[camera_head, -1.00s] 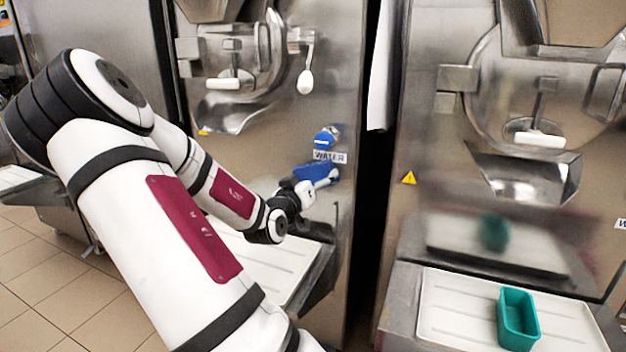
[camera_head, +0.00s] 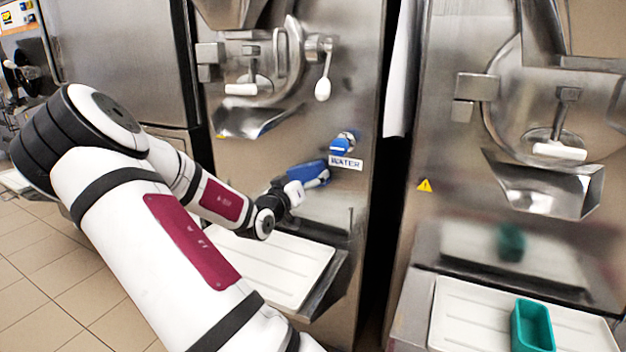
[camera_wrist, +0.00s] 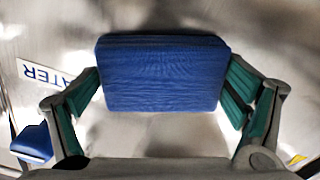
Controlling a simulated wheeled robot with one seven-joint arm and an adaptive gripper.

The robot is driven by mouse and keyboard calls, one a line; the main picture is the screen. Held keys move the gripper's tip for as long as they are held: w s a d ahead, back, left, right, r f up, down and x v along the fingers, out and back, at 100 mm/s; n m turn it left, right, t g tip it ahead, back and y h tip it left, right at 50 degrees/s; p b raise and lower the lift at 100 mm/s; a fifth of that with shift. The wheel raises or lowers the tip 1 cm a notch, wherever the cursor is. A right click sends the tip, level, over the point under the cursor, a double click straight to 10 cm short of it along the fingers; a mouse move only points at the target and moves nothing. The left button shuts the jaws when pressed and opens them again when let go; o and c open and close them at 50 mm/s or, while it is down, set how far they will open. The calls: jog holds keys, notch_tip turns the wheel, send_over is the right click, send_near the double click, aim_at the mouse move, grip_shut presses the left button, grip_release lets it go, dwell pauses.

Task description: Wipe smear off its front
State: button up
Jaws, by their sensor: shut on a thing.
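My gripper (camera_head: 298,184) is shut on a blue pad (camera_head: 309,173), which looks like a sponge or folded cloth. In the wrist view the pad (camera_wrist: 162,75) sits between my two green-lined fingers and faces the metal. The pad is at the steel front (camera_head: 290,150) of the left freezer, left of and slightly below the WATER label (camera_head: 346,163). I cannot tell whether it touches the steel. No distinct smear can be told from the reflections; the steel behind the pad is hidden.
A blue knob (camera_head: 344,142) is above the label. The spout (camera_head: 250,122) and white-tipped lever (camera_head: 322,88) are higher up. A white tray (camera_head: 285,270) is below my gripper. A second freezer at right has a tray (camera_head: 460,310) holding a teal container (camera_head: 532,328).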

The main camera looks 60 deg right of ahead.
aim_at(293, 176)
jog(key=shift+w+a+p, duration=0.2)
jog(key=shift+w+p, duration=0.2)
jog(key=shift+w, duration=1.55)
jog(key=shift+a, duration=0.15)
jog(key=shift+s+a+p, duration=0.15)
jog(key=shift+a+p, duration=0.4)
jog(key=shift+a, duration=0.9)
jog(key=shift+s+a+p, duration=0.1)
jog(key=shift+a+p, duration=0.4)
jog(key=shift+a, duration=0.9)
jog(key=shift+s+a+p, duration=0.1)
jog(key=shift+a+p, duration=0.45)
jog(key=shift+a, duration=0.95)
